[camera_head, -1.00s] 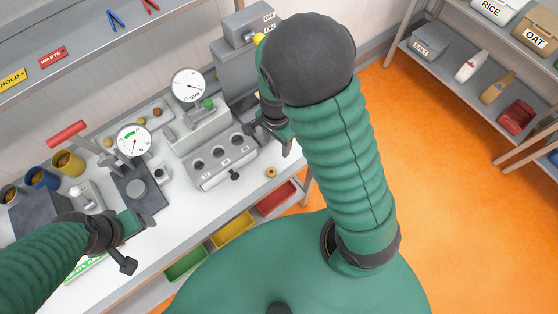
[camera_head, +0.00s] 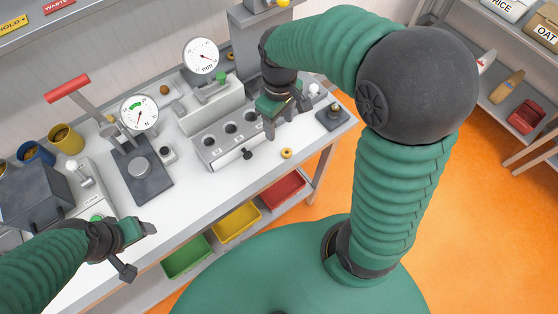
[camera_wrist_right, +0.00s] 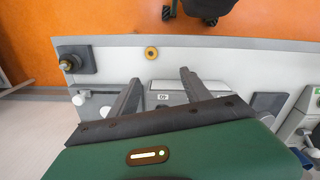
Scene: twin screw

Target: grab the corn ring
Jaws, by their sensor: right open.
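The corn ring, a small yellow ring (camera_head: 286,153), lies flat on the white bench top near its front edge. It also shows in the right wrist view (camera_wrist_right: 151,52), beyond the fingertips. My right gripper (camera_head: 286,116) is open and empty, above the bench and behind the ring in the head view. In the right wrist view its two fingers (camera_wrist_right: 160,80) are spread, with the ring apart from them. My left gripper (camera_head: 141,250) is at the lower left over the bench front, its fingers apart and nothing visible between them.
A grey block with several round holes (camera_head: 228,134) stands left of the ring, a dark knob (camera_head: 247,153) on its front. A dark base with a post (camera_head: 333,115) stands at the bench's right corner. Two dial gauges (camera_head: 201,56) rise behind. Bench around the ring is clear.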

